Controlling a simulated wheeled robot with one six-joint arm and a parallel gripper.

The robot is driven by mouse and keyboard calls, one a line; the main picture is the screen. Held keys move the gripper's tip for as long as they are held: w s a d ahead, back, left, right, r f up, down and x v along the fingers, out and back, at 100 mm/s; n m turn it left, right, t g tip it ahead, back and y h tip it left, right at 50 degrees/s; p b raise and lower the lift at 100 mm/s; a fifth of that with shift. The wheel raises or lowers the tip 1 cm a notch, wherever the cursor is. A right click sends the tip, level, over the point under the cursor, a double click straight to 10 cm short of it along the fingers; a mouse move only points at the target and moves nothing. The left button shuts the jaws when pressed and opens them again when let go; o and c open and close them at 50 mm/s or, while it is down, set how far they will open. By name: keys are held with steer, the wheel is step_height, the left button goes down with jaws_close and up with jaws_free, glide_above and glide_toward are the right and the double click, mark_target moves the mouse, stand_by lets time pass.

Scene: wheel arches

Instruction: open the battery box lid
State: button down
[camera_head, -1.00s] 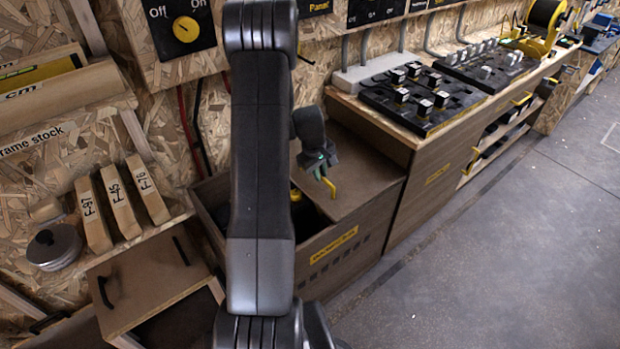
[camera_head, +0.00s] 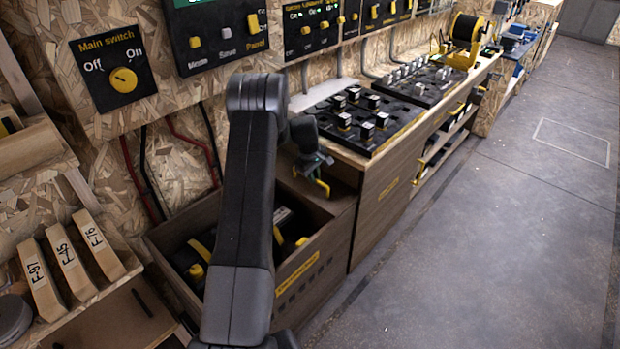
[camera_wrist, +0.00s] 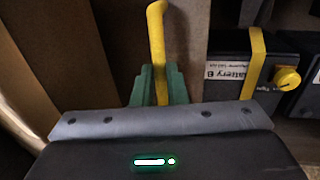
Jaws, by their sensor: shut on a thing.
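The battery box (camera_head: 318,273) is a low wooden box with a yellow label on its front. Its brown lid (camera_head: 342,175) lies over the far right end only, by the counter. The rest of the top is open, showing black batteries (camera_head: 283,218) with yellow parts. My gripper (camera_head: 322,182) is over the lid, shut on its yellow handle (camera_head: 324,188). In the wrist view the green fingers (camera_wrist: 158,88) close around the yellow handle (camera_wrist: 156,35). A battery labelled Battery B (camera_wrist: 228,72) shows to the right there. My arm hides part of the box.
A wooden counter (camera_head: 370,160) with black trays adjoins the box on the right. The main switch panel (camera_head: 115,75) is on the wall behind. Wooden blocks (camera_head: 70,265) stand on a shelf at left. The grey floor (camera_head: 480,240) at right is clear.

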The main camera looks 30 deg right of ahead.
steer(key=c, duration=1.5)
jaws_free()
steer(key=shift+o, duration=0.2)
step_height(320, 180, up, 14)
steer(key=a, duration=0.2)
steer(key=shift+s+a+f+p, duration=0.2)
steer(key=shift+s+a+p, duration=0.1)
steer(key=shift+s+p, duration=0.15)
steer(key=d+f, duration=0.1)
steer(key=f, duration=0.8)
steer(key=w+d+f+b, duration=0.1)
steer(key=f, duration=0.3)
steer(key=shift+d+f, duration=0.3)
steer(key=shift+f, duration=0.05)
steer(key=shift+s+a, duration=0.15)
steer(key=shift+a, duration=0.25)
steer(key=shift+r, duration=0.1)
